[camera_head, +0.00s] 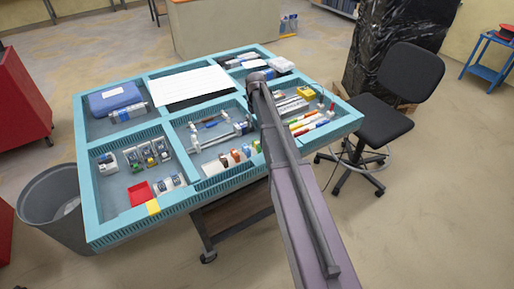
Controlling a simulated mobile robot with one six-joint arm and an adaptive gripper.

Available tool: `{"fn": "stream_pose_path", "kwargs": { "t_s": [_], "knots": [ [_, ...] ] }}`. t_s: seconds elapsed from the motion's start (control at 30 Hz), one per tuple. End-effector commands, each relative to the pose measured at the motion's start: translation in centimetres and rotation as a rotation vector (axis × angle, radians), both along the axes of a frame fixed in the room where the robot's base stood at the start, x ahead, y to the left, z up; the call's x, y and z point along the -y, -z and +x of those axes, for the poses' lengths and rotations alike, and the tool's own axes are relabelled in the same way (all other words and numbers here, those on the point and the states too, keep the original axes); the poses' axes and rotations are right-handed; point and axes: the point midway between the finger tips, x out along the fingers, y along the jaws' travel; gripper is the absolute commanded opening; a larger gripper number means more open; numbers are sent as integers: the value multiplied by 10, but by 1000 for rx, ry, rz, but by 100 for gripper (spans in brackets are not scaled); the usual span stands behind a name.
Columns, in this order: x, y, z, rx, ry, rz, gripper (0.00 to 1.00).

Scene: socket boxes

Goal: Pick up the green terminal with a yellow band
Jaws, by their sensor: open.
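I cannot make out for certain a green terminal with a yellow band; the parts are too small at this distance. Small upright modules with green and yellowish patches (147,154) stand in the front left compartment of the teal tray table (122,226). A row of small coloured pieces (235,156), red, orange and green among them, lies along the front of the middle compartment. My arm reaches from the lower right up over the table and covers part of its middle right. My gripper cannot be made out.
A blue case (115,98) and a white sheet (190,85) lie in the back compartments. Raised dividers separate the compartments. A grey bin (62,205) stands left, a black chair (400,90) right.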

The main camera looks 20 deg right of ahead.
Motion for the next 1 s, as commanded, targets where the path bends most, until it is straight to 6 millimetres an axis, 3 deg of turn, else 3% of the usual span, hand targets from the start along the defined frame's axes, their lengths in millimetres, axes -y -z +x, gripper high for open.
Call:
{"fn": "stream_pose_path", "kwargs": {
  "t_s": [0.7,1.0],
  "knots": [
    [0,60,0,0,0,0,71],
    [0,75,-1,0,0,0,71]
  ]
}}
